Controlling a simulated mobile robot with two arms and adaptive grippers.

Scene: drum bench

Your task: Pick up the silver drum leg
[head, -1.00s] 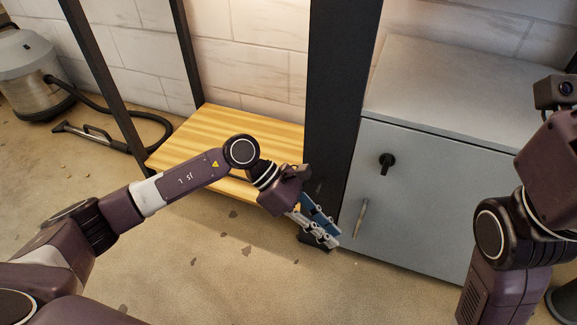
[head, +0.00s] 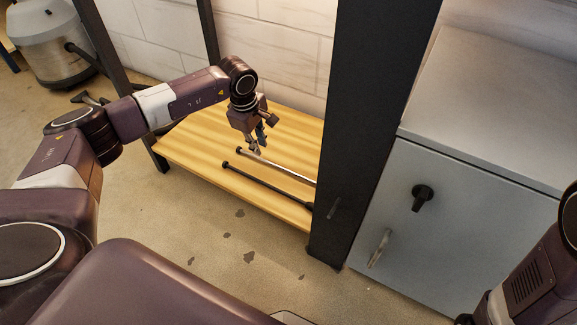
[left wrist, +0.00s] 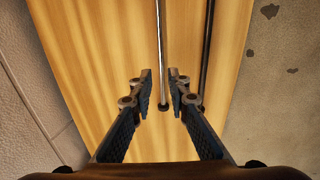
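The silver drum leg (head: 278,166) is a thin rod lying on the low wooden shelf (head: 186,147). A black rod (head: 265,187) lies nearer the shelf's front edge. My left gripper (head: 257,148) is above the shelf at the left end of the silver leg. In the left wrist view the left gripper (left wrist: 160,78) is open, and the silver leg (left wrist: 162,45) runs up between its fingers, its dark end cap (left wrist: 163,107) in the gap. Contact cannot be told. The black rod (left wrist: 207,50) is to its right. My right gripper is out of view; only part of that arm shows.
A thick black post (head: 365,120) stands at the shelf's right end and hides the rods' far ends. A grey cabinet (head: 470,215) with a black knob is right of it. A vacuum cleaner (head: 50,50) stands at the back left. The floor in front is clear.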

